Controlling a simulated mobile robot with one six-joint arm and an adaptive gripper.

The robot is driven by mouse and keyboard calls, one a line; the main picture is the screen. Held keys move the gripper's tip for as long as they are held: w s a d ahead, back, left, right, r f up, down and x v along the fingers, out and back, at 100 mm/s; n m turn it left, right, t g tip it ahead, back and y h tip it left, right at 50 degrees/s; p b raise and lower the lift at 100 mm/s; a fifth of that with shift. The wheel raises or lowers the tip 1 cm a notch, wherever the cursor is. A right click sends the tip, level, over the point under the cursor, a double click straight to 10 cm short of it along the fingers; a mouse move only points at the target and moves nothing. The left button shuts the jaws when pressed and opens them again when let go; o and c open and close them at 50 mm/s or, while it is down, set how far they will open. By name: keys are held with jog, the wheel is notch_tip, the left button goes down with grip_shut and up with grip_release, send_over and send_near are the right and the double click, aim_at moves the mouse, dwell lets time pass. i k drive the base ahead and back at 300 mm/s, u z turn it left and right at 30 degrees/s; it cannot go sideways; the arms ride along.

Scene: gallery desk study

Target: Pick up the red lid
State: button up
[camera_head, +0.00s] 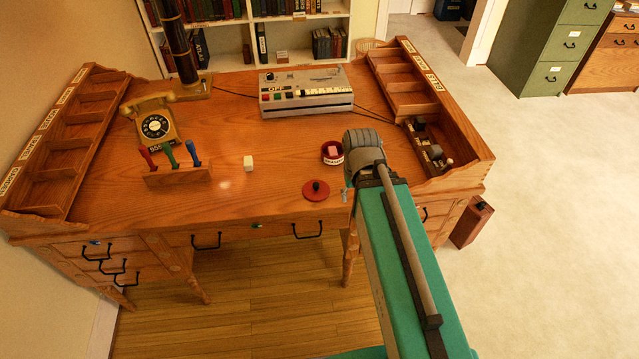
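The red lid (311,194) lies flat near the front edge of the wooden desk, with a small dark knob on top. A round red container (332,159) with a white label stands open behind it, with something pinkish inside. My gripper (346,195) is at the end of my green arm, just right of the lid and apart from it in the picture. Its fingers are small and partly hidden by my grey wrist, so I cannot tell whether they are open or shut. I see nothing held.
Compartment trays (80,118) line both desk sides. Desk space between cube and lid is clear.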

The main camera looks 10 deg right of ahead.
aim_at(314, 190)
jog(key=z, duration=0.3)
jog(key=k, duration=1.5)
jog(key=u, duration=0.35)
jog(key=i, duration=1)
